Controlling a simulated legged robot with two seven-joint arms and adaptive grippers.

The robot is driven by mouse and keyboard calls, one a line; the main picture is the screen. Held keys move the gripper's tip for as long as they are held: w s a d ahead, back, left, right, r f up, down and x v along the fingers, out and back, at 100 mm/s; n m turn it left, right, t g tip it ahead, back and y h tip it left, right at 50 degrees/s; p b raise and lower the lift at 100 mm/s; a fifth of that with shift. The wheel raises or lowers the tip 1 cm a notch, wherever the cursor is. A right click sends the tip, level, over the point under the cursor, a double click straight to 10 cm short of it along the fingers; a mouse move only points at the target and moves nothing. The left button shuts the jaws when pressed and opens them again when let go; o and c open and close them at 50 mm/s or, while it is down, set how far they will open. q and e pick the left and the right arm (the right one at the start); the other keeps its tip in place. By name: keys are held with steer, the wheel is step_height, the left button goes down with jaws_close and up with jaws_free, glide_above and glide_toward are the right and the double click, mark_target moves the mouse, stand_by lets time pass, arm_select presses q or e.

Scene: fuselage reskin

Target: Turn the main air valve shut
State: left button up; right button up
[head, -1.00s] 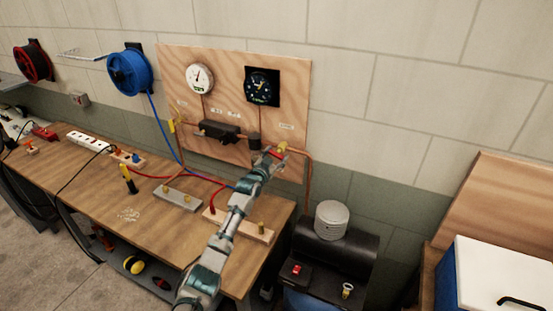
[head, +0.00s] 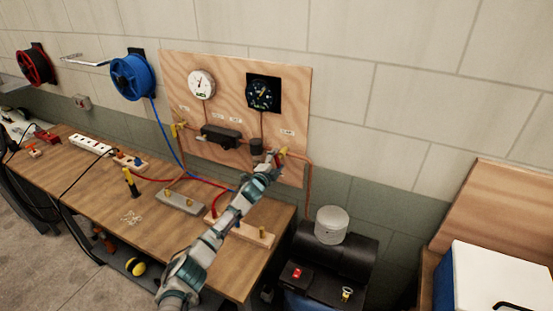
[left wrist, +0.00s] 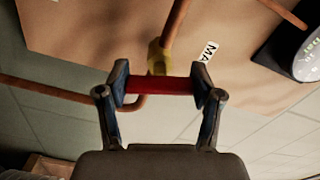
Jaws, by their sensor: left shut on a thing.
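The main air valve has a yellow body (left wrist: 157,58) and a red lever (left wrist: 160,85). It sits on the copper pipe at the lower right of the wooden panel. In the left wrist view the red lever lies across between the two fingers of my left gripper (left wrist: 161,86), with a fingertip at each end. My left gripper (head: 275,158) is shut on the lever. In the head view the gripper partly hides the valve, and the yellow body (head: 282,152) shows just beside the fingertips. My right gripper is not in view.
The panel (head: 225,80) carries a white gauge (head: 201,85), a black gauge (head: 263,93) and a dark block (head: 221,137). Below is the workbench (head: 95,180) with hoses and blocks. A black compressor (head: 335,255) stands right of the bench, with a blue and white box (head: 500,275) beyond.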

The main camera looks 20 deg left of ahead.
arm_select(q)
steer(key=shift+f+m+p, duration=0.25)
steer(key=shift+m+p, duration=0.35)
steer(key=shift+m, duration=1.1)
steer(key=shift+d+f, duration=0.1)
steer(key=shift+f, duration=0.1)
steer(key=o, duration=1.2)
steer(key=shift+c, duration=0.2)
steer(key=shift+r, duration=0.2)
steer(key=shift+s+r, duration=0.1)
steer(key=s, duration=1.1)
steer(key=shift+s+a, duration=0.2)
steer(key=shift+s, duration=0.2)
steer(key=shift+f, duration=0.2)
